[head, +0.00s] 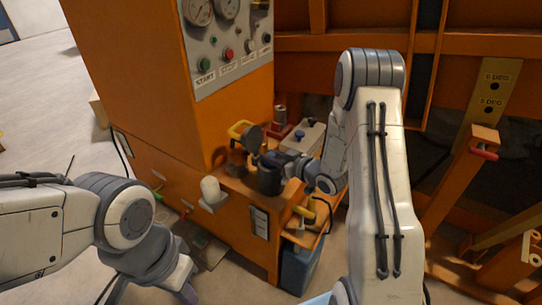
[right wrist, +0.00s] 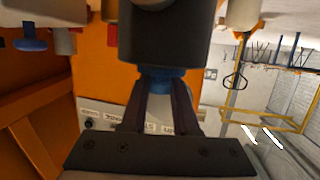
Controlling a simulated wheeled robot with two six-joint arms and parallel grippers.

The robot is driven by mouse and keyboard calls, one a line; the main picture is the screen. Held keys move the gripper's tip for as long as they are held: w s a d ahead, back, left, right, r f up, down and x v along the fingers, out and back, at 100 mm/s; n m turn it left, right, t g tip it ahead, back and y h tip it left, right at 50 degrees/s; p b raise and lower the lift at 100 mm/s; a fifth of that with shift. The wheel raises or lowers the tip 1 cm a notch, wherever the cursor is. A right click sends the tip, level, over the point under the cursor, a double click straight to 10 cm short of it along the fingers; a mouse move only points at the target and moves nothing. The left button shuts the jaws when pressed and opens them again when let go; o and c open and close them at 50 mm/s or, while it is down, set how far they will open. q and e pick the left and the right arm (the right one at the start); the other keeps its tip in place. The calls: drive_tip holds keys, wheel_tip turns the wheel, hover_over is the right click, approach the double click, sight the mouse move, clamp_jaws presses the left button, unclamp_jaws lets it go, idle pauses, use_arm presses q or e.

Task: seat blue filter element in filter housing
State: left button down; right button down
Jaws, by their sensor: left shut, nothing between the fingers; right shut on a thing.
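My right gripper (head: 274,162) is at the orange ledge, over a dark cylinder that looks like the filter housing (head: 268,180). In the right wrist view, my right gripper (right wrist: 158,100) is shut on a blue part, the filter element (right wrist: 153,76). Only a short blue band shows between the fingers and the dark cylinder (right wrist: 165,38). The two meet in the picture; how deep the element sits in it is hidden. In the head view the element is not clearly visible. My left gripper (head: 189,293) is shut and empty low at the bottom edge.
A dark round disc (head: 252,138) stands beside a yellow handle (head: 239,130) behind the cylinder. A white cylinder (head: 210,189) sits on a bracket to the left. A blue bin (head: 298,272) stands below.

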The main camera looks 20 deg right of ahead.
drive_tip(key=shift+f+b, duration=0.4)
drive_tip(key=shift+f, duration=0.15)
drive_tip(key=c, duration=0.6)
unclamp_jaws()
drive_tip(key=shift+s, duration=0.1)
drive_tip(key=p+v, duration=0.1)
drive_tip(key=v, duration=0.9)
drive_tip(key=shift+s+r, duration=0.1)
drive_tip(key=shift+r, duration=0.05)
